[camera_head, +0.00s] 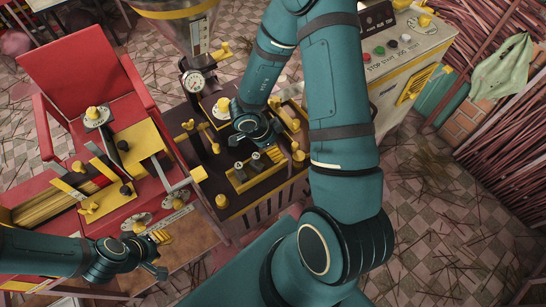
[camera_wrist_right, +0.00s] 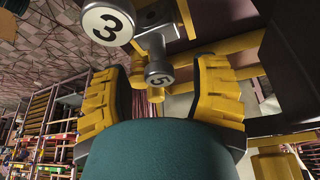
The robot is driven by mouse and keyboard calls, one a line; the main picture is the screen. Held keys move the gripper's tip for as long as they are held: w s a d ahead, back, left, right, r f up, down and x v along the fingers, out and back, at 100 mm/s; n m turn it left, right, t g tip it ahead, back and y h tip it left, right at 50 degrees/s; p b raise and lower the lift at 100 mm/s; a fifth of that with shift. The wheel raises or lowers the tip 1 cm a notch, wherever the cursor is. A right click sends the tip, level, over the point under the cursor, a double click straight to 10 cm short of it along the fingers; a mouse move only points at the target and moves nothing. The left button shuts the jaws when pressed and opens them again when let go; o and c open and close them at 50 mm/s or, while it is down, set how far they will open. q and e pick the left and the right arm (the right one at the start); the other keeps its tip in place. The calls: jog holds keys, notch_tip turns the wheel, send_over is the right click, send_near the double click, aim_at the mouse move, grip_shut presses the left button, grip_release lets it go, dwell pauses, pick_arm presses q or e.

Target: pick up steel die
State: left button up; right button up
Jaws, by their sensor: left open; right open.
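My left gripper (camera_head: 160,239) is open and empty in front of the red machine.
The yellow rack (camera_head: 233,185) has low walls around the dies. A pressure gauge (camera_head: 194,82) and yellow knobs rise from the bench behind. A red machine (camera_head: 87,72) stands left, and a control cabinet (camera_head: 412,45) stands at back right. The tiled floor right is strewn with sticks.

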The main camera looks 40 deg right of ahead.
jog(key=shift+x, duration=1.05)
grip_shut()
jog(key=shift+r, duration=0.15)
